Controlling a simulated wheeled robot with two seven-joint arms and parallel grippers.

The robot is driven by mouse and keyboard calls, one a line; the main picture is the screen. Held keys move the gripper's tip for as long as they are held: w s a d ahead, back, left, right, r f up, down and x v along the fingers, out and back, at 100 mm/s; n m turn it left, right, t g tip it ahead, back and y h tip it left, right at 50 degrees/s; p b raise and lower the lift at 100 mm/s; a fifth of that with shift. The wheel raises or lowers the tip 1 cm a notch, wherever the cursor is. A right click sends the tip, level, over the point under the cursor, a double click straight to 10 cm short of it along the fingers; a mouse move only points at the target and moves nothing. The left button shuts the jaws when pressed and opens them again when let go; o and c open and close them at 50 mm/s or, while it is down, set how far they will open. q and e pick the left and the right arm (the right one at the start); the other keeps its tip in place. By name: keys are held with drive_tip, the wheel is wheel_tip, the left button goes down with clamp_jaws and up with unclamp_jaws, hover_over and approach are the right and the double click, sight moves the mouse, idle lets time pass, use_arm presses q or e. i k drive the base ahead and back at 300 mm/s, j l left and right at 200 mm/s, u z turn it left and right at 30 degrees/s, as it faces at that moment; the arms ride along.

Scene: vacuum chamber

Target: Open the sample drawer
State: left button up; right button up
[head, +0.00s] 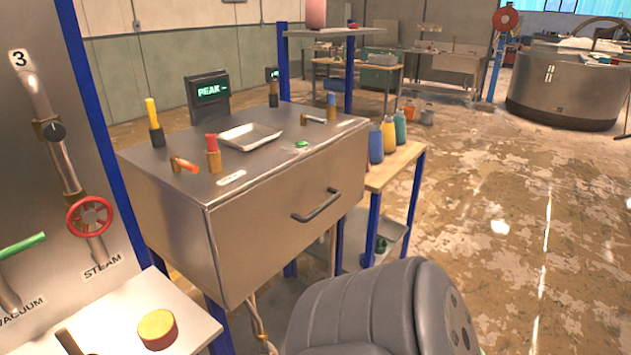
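The sample drawer (270,232) is the wide metal front of a steel cabinet in the middle of the head view. Its front looks flush with the cabinet body, so the drawer appears closed. A dark bar handle (316,205) sits on the right part of this front, and nothing touches it. A large grey rounded part, which looks like a link of my own arm, fills the bottom centre in front of the cabinet. Neither of my grippers is in view.
The cabinet top (262,160) holds a shallow metal tray (250,136), several valve levers and a PEAK display (208,96). A side shelf (395,166) with bottles stands right of the drawer. A panel with a red valve wheel (90,216) is at left. Floor at right is open.

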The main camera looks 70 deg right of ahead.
sight(255, 233)
drive_tip(key=z, duration=2.3)
